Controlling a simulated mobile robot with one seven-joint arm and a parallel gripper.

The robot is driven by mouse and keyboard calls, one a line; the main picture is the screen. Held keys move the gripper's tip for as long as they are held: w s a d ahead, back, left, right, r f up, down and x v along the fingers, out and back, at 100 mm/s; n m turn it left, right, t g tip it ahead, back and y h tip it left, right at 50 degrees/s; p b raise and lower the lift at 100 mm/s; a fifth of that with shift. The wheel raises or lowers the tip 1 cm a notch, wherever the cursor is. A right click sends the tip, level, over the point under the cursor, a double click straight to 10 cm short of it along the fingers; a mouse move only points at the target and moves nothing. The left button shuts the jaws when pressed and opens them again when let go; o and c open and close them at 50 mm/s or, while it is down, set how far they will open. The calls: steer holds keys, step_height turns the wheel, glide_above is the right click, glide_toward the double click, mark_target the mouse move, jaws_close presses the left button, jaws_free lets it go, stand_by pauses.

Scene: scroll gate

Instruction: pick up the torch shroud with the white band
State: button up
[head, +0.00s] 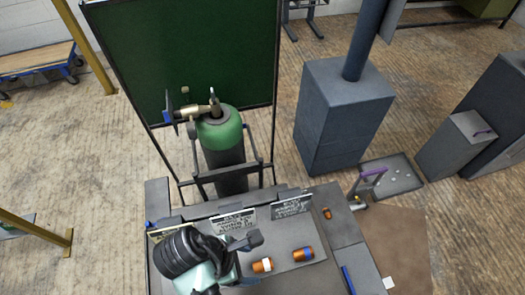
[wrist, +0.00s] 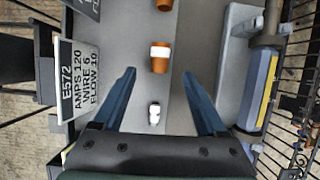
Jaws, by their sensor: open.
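The torch shroud with the white band (head: 257,267) is a small orange cylinder on the grey bench top (head: 285,277). In the wrist view this shroud (wrist: 160,65) lies ahead of my fingertips, roughly midway between their lines, and nothing touches it. My gripper (wrist: 158,75) is open and empty, its two blue fingers spread wide. A small white piece with a dark middle (wrist: 154,113) lies between the fingers in the picture. An orange shroud with a blue band (head: 303,254) lies to the right of the white-banded one. My arm hides the left part of the bench.
Label plates (head: 233,222) stand along the bench's back edge; one plate (wrist: 80,80) is left of my fingers. A grey fixture with a yellow strip (wrist: 262,90) is to the right. A smaller orange piece (head: 327,213) sits farther right. A green gas cylinder (head: 222,150) stands behind.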

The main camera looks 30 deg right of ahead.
mark_target(260, 266)
steer(key=shift+p+x, duration=0.85)
steer(key=shift+x, duration=2.1)
steer(key=shift+d, duration=0.1)
jaws_close()
